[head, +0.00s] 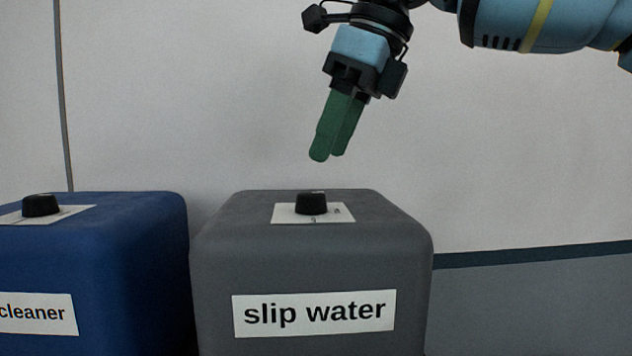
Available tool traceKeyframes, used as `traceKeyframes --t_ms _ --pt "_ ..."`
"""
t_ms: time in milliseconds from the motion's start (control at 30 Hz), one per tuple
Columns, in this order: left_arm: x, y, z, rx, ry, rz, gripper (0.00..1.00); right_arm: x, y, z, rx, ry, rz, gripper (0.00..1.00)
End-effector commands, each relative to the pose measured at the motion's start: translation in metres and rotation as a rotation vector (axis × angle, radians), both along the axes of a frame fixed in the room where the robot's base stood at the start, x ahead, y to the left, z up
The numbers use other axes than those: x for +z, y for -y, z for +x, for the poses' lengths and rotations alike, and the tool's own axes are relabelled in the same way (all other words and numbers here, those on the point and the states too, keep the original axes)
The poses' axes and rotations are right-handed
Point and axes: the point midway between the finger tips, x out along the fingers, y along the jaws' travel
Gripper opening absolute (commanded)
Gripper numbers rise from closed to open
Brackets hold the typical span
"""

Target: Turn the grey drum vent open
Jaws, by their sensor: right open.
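The grey drum (215,265) stands in the middle of the head view, with a white label reading "slip water" on its front. Its vent is a black knob (311,203) on a white plate (285,213) on the drum's top. Small marks on the plate are too small to read. My right gripper (327,157) has green fingers and comes down from the upper right. It is open and empty, above the knob and apart from it. My left gripper is not in view.
A blue drum (125,260) with a "cleaner" label (36,313) and its own black knob (40,205) stands close on the left. A pale wall (230,90) is behind. The space right of the grey drum is clear.

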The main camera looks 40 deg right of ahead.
Motion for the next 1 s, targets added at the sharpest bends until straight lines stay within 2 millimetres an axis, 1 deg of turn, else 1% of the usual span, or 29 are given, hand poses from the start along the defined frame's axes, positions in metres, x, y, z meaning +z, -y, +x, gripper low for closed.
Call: traceKeyframes --t_ms 33,200,400,533,767,800,867,1000 --pt "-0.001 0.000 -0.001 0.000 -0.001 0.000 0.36 -0.008 -0.001 0.002 0.000 -0.005 -0.002 0.56" --pt "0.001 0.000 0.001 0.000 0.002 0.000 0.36 -0.032 -0.007 0.010 0.000 -0.004 -0.002 0.56" --pt "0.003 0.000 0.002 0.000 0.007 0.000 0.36 -0.051 -0.012 0.017 0.000 -0.002 0.000 0.56" --pt "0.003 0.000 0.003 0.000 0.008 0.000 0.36 -0.057 -0.013 0.019 0.000 -0.002 0.000 0.56" --pt "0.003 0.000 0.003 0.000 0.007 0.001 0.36 -0.058 -0.014 0.019 -0.001 -0.002 0.000 0.56" --pt "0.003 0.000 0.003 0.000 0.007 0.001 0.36 -0.058 -0.014 0.019 -0.001 -0.002 0.000 0.55" --pt "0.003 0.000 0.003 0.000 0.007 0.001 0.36 -0.058 -0.014 0.019 -0.001 -0.002 0.000 0.47" --pt "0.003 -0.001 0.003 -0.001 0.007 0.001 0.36 -0.058 -0.014 0.019 -0.001 -0.002 0.000 0.29"
